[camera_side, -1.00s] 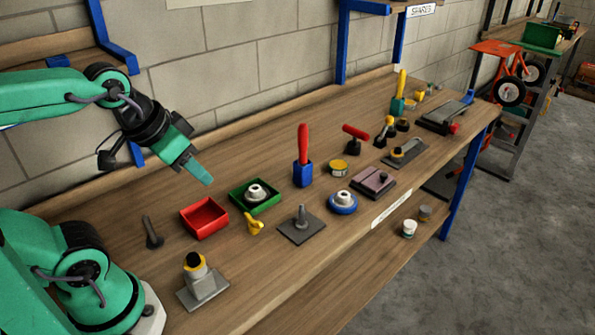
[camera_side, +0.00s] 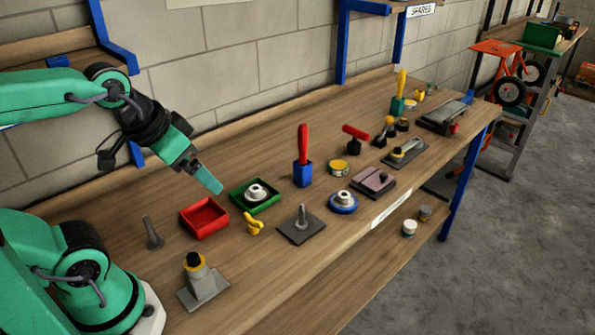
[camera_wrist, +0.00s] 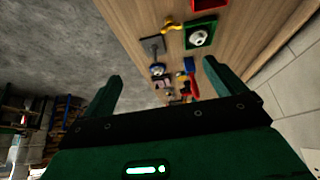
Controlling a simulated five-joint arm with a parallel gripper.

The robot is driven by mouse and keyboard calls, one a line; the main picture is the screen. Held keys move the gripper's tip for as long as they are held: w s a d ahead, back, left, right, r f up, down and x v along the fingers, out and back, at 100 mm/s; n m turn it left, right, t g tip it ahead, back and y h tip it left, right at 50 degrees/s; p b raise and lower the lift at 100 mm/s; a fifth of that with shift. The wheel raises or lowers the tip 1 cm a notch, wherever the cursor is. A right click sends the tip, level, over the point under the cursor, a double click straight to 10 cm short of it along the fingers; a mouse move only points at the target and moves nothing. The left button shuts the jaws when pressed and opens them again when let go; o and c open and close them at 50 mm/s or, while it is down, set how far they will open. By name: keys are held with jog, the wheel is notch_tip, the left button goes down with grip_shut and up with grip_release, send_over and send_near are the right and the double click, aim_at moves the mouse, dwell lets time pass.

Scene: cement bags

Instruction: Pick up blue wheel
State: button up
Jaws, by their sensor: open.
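The blue wheel (camera_side: 343,203) lies flat on the workbench, a blue ring with a pale metal hub, right of a dark plate with an upright spindle (camera_side: 302,225). In the wrist view the blue wheel (camera_wrist: 157,71) appears small and far off, between the two fingers. My gripper (camera_side: 210,181) is in the air above the bench, near the red tray and well left of the wheel. In the wrist view my gripper's (camera_wrist: 162,72) green fingers are spread wide with nothing between them.
A red tray (camera_side: 183,219) and a green tray (camera_side: 236,197) holding a pale hub stand near my gripper. A yellow wing nut (camera_side: 253,223), a blue holder with a red handle (camera_side: 303,172) and a mauve block (camera_side: 373,182) surround the wheel. The wall runs behind.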

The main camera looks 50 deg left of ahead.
dwell(0.3)
jog(key=m+g, duration=0.3)
jog(key=g, duration=0.3)
send_over(343, 200)
jog(key=w, duration=0.2)
notch_tip(343, 200, down, 16)
jog(key=shift+s+a+f, duration=0.1)
jog(key=shift+a+f, duration=0.2)
jog(key=shift+f, duration=0.05)
jog(key=shift+f, duration=1.3)
